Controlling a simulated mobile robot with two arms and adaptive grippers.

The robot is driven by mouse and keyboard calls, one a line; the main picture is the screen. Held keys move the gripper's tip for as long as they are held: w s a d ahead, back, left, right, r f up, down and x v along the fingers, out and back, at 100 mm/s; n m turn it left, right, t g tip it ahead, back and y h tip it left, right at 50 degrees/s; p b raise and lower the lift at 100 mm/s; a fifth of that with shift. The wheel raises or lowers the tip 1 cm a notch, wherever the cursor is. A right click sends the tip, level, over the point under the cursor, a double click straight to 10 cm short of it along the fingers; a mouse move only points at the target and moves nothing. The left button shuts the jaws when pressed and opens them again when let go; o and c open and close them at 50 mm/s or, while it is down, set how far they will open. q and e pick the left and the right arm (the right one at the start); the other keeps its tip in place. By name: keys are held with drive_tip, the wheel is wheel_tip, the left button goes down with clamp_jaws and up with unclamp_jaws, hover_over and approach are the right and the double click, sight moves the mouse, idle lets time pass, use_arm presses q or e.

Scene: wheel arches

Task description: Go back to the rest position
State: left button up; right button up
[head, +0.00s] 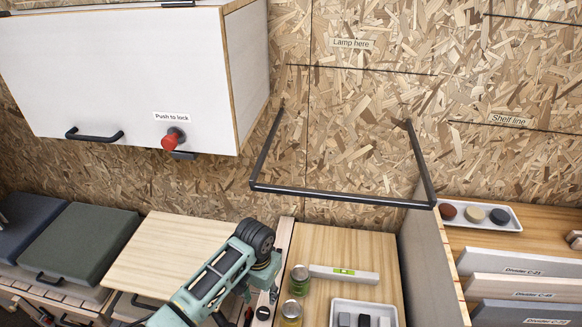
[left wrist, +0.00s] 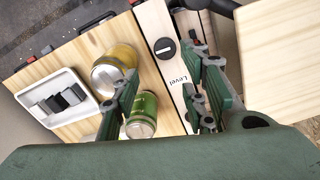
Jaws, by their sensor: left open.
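My left arm comes in from the bottom left in the head view. My left gripper (head: 262,296) is low in that view, partly hidden by its own wrist, left of the jars. In the left wrist view the left gripper (left wrist: 166,103) has its fingers spread apart with nothing held between them. A pale strip marked "Level" (left wrist: 178,80) with a black round knob lies beneath and between the fingers. My right gripper is not in view.
A white cabinet (head: 100,75) with a red push lock (head: 172,139) hangs upper left. A black bar frame (head: 340,196) juts from the chipboard wall. A spirit level (head: 343,274) and white tray (head: 361,307) lie right of the jars. Dividers (head: 520,265) stand far right.

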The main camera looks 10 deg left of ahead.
use_arm(q)
drive_tip(key=s+d+f+h, duration=0.1)
drive_tip(key=s+d, duration=0.1)
drive_tip(key=s, duration=0.4)
drive_tip(key=s+a+r+t, duration=0.1)
drive_tip(key=s+a+r, duration=0.2)
drive_tip(key=s, duration=0.3)
drive_tip(key=s+a+r+n+t, duration=0.1)
drive_tip(key=s+a+r, duration=0.15)
drive_tip(key=s, duration=0.35)
drive_tip(key=s+a+r+t, duration=0.2)
drive_tip(key=s+a+r, duration=0.15)
drive_tip(key=s, duration=0.25)
wheel_tip(320, 180, down, 29)
drive_tip(key=s+g+b, duration=0.1)
drive_tip(key=g+b, duration=0.1)
drive_tip(key=b, duration=0.2)
drive_tip(key=s+a+f+g+y+b, duration=0.1)
drive_tip(key=s+a+f+b, duration=0.1)
drive_tip(key=s+f, duration=1.5)
wheel_tip(320, 180, down, 4)
drive_tip(key=shift+s+a+r+b, duration=0.1)
drive_tip(key=shift+s+a+b, duration=0.2)
drive_tip(key=shift+b, duration=0.5)
drive_tip(key=shift+d, duration=0.1)
